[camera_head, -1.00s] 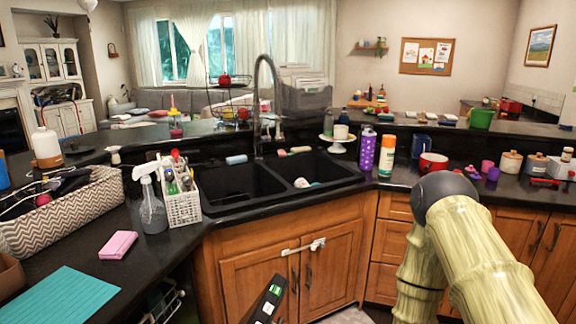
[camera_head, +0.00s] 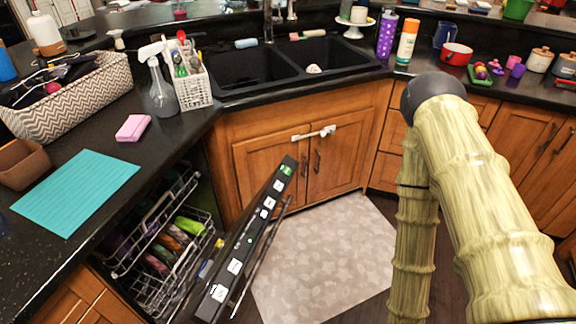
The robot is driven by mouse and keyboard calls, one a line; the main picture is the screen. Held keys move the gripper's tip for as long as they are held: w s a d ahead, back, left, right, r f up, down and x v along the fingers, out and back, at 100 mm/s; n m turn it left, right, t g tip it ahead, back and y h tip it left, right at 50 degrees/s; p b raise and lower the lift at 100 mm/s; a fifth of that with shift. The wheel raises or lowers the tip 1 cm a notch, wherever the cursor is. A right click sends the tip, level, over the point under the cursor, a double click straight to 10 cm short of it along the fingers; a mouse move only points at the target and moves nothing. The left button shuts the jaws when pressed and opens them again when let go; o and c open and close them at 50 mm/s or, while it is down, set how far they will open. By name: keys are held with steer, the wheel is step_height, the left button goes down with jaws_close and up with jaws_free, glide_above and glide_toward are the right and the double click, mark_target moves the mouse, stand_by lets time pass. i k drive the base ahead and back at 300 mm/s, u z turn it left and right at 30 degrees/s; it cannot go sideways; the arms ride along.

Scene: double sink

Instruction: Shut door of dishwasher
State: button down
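The dishwasher door (camera_head: 243,246) is a black panel seen edge-on, with a row of small lit control squares along its top edge. It stands partly open, tilted out from the counter at the lower middle. The dishwasher racks (camera_head: 165,245) show to its left under the counter, with several colourful dishes in them. My arm is at the right, in a pale bamboo-like pattern with a dark joint. My gripper is not in view, so its state and its place relative to the door are hidden.
A corner cabinet (camera_head: 270,165) with a white child lock stands behind the door, below the double sink (camera_head: 245,66). A pale mat (camera_head: 335,255) lies on the floor to the door's right. The black counter holds a teal sheet (camera_head: 76,195) and a pink sponge (camera_head: 133,128).

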mark_target(242, 239)
steer(key=u, duration=1.5)
steer(key=k, duration=0.95)
steer(key=z, duration=0.6)
steer(key=i, duration=0.55)
